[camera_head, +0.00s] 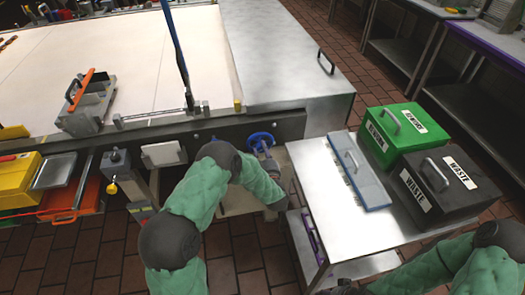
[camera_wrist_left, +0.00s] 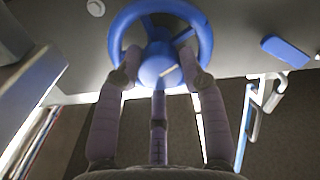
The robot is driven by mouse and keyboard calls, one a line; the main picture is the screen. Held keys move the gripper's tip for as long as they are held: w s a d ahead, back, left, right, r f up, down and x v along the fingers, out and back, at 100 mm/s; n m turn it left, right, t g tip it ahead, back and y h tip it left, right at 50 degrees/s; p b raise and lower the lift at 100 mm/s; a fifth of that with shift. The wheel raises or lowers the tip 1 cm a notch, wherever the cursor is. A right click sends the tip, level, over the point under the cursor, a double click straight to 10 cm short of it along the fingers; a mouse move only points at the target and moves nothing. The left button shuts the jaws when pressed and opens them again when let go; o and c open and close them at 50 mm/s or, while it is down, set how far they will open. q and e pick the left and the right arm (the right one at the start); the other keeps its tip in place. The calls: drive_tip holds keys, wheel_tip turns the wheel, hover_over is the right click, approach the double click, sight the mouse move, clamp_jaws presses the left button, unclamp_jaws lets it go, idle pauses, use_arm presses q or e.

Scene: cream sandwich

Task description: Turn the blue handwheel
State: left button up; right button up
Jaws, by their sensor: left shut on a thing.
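The blue handwheel (camera_head: 262,140) is on the front panel of the large worktable, close to my left forearm. In the left wrist view, the blue handwheel (camera_wrist_left: 207,45) shows as a ring with a round hub, mounted on a grey panel. My left gripper (camera_wrist_left: 160,62) has its fingers on both sides of the hub, inside the ring, and is shut on the handwheel. A third finger reaches up from below the hub.
A metal cart (camera_head: 310,168) stands right of the handwheel, with a flat blue-edged case (camera_head: 358,172), a green box (camera_head: 400,140) and a dark waste box (camera_head: 445,190) on it. Yellow and orange bins (camera_head: 70,200) are at the left. A blue lever (camera_wrist_left: 286,51) is beside the handwheel.

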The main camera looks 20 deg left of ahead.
use_arm(q)
drive_tip(key=shift+w+a+r, duration=0.1)
drive_tip(key=shift+r, duration=0.2)
